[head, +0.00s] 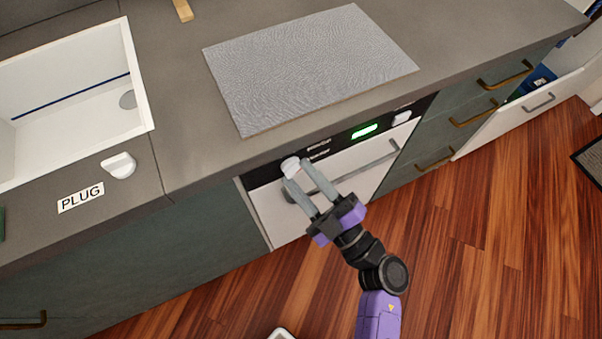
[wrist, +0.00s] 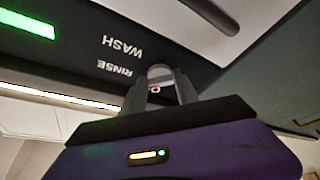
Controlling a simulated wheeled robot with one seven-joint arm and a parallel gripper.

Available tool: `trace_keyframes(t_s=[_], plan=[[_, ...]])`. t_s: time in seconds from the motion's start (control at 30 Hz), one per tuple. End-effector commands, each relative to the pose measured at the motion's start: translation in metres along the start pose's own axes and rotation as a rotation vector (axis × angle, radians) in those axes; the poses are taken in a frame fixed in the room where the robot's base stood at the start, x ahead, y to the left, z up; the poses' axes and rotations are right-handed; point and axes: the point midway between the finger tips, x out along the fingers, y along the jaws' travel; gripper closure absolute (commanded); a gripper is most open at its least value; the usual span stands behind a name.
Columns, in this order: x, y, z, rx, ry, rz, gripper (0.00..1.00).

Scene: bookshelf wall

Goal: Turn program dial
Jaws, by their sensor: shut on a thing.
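The white program dial (head: 290,164) sits at the left end of the dishwasher's black control panel. My gripper (head: 297,172) is at the dial, with its two grey fingers shut on it from either side. In the wrist view the pale rounded top of the dial (wrist: 160,71) shows between the fingertips, with a small red mark on it. The printed words WASH (wrist: 122,47) and RINSE (wrist: 115,68) appear upside down beside it. The fingers hide the dial's sides, and I cannot tell its exact setting.
A green lit display (head: 365,131) and a second white knob (head: 402,117) are further right on the panel. The dishwasher's bar handle (head: 368,168) runs below. The wooden floor in front is mostly clear.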

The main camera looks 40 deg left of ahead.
Motion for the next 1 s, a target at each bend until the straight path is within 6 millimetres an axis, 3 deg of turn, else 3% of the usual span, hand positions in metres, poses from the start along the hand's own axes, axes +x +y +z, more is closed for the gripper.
trace_keyframes(t_s=[0.6, 1.0], plan=[[0.0017, 0.0091, -0.0041, -0.527, 0.000, -0.218, 1.00], [0.0020, 0.0091, -0.0049, -0.739, 0.001, -0.308, 1.00]])
